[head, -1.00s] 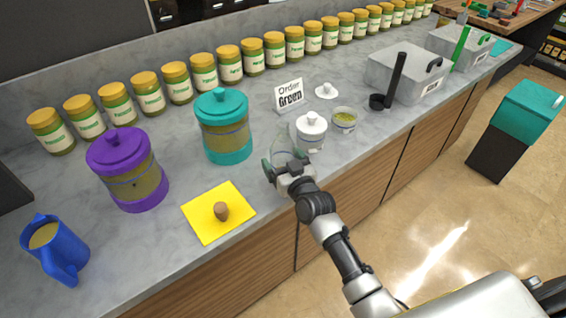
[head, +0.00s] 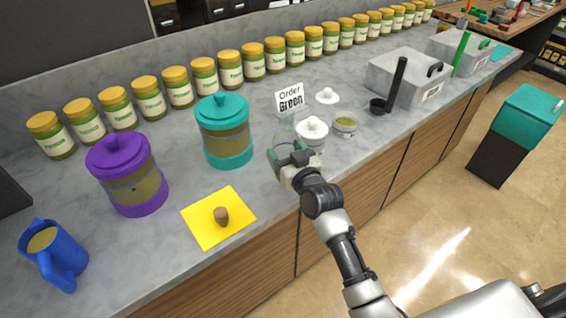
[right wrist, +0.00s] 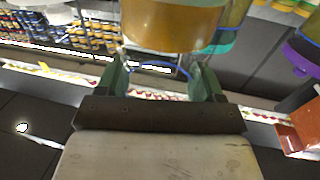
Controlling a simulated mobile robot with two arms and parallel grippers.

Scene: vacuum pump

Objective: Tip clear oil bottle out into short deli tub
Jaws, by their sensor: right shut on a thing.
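The clear oil bottle (head: 283,131) is see-through and faint in the head view, just beyond my right gripper (head: 289,152). The right gripper is shut on it, its green fingers around it; its tilt is hard to tell. In the right wrist view, the fingers (right wrist: 160,80) stand apart with a see-through body and blue curved line between them. A short clear tub (head: 345,125) with yellow-green contents stands open on the counter, right of the bottle and apart from it. My left gripper is not in view.
A white lidded jar (head: 311,134) stands close to the gripper, between bottle and tub. A loose white lid (head: 326,96) and an order sign (head: 289,98) are behind. A teal canister (head: 225,135) stands left. A brown stopper (head: 221,216) lies on a yellow cloth (head: 205,232).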

